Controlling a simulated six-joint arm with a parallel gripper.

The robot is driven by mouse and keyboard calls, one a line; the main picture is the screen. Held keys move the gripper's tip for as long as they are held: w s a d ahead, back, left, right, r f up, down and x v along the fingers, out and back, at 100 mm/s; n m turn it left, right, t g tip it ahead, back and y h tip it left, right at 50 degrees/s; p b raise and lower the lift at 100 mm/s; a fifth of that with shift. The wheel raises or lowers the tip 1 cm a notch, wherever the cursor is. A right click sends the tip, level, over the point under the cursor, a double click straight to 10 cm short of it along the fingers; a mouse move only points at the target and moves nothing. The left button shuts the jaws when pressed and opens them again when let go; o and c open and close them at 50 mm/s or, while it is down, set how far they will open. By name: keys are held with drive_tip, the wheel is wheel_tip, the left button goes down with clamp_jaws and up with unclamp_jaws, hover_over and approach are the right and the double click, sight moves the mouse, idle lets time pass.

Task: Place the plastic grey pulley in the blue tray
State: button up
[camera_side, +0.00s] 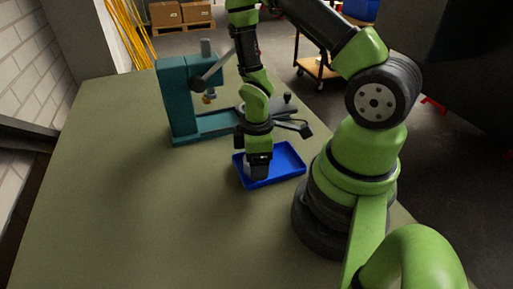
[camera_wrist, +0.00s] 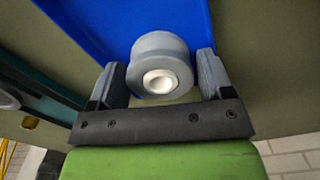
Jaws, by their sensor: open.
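The grey pulley (camera_wrist: 158,66) shows in the wrist view as a short grey cylinder with a pale hub. It lies in the blue tray (camera_wrist: 255,40) near one edge of it. My gripper (camera_wrist: 162,75) is open, with one finger on each side of the pulley and a small gap showing at the sides. In the side view the blue tray (camera_side: 288,157) lies on the table, and my gripper (camera_side: 257,168) points down into its left part. The pulley is mostly hidden behind the gripper there.
A teal press (camera_side: 178,100) with a lever stands on the green table (camera_side: 130,200) just behind the tray. The table's left and front areas are clear. Boxes on a pallet (camera_side: 180,15) and a cart (camera_side: 318,68) stand on the floor beyond.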

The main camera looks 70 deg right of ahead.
drive_tip(key=a+r+m+t, duration=0.2)
drive_tip(key=r+m, duration=0.1)
drive_tip(key=r, duration=0.8)
drive_tip(key=a+r+m+t, duration=0.2)
drive_tip(key=r, duration=0.9)
drive_tip(key=s+a+r+m+t+y, duration=0.2)
drive_tip(key=s+a+r+m+t, duration=0.1)
drive_tip(key=r, duration=0.5)
drive_tip(key=shift+s+a+m, duration=0.55)
drive_tip(key=shift+s+m, duration=0.6)
drive_tip(key=shift+m, duration=0.05)
